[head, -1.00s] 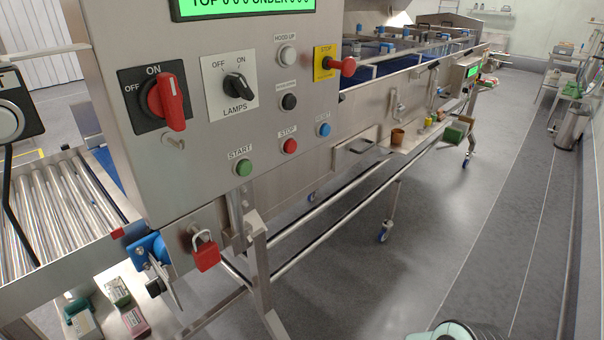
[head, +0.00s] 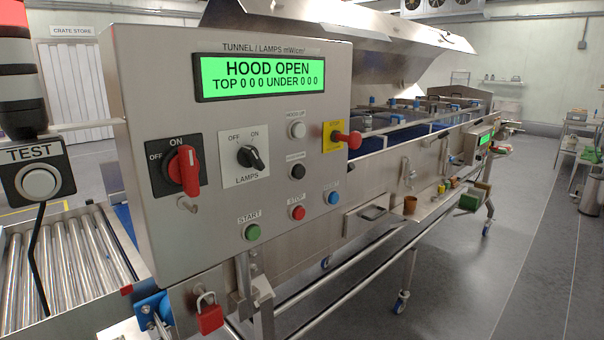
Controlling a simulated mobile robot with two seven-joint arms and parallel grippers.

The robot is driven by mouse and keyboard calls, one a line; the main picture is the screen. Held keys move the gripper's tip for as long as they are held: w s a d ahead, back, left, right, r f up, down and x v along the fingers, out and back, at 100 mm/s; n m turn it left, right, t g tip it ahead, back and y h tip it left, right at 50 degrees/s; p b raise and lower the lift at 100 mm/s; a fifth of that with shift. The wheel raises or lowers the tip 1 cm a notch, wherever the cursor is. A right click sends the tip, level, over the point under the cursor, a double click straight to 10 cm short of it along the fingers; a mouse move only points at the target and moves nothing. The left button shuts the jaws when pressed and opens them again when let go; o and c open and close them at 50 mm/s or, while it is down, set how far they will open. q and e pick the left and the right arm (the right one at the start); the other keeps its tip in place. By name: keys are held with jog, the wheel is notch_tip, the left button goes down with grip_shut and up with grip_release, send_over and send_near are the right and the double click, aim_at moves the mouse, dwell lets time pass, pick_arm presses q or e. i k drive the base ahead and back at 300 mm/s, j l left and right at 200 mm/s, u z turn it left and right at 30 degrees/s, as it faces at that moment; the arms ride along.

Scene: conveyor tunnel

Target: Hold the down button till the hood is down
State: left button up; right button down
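The control panel (head: 140,90) fills the left half of the head view. Its green display (head: 260,76) reads "HOOD OPEN". The black button (head: 297,171) sits below the white hood up button (head: 296,130); its label is too small to read surely, but it is likely the hood down button. Nothing touches either button. The raised steel hood (head: 335,40) stands tilted open over the tunnel behind the panel. Neither of my grippers shows in this view.
Beside the buttons are a yellow stop plate with a red knob (head: 347,139), a red switch (head: 184,171) and a lamps knob (head: 250,157). Green start (head: 252,232), red stop (head: 297,212) and blue (head: 333,197) buttons sit lower. Open floor (head: 480,270) lies to the right.

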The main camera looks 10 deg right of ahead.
aim_at(299, 171)
jog(key=z, duration=1.65)
jog(key=i+j, duration=0.25)
jog(key=j, duration=0.15)
jog(key=i+j, duration=0.25)
jog(key=j, duration=0.15)
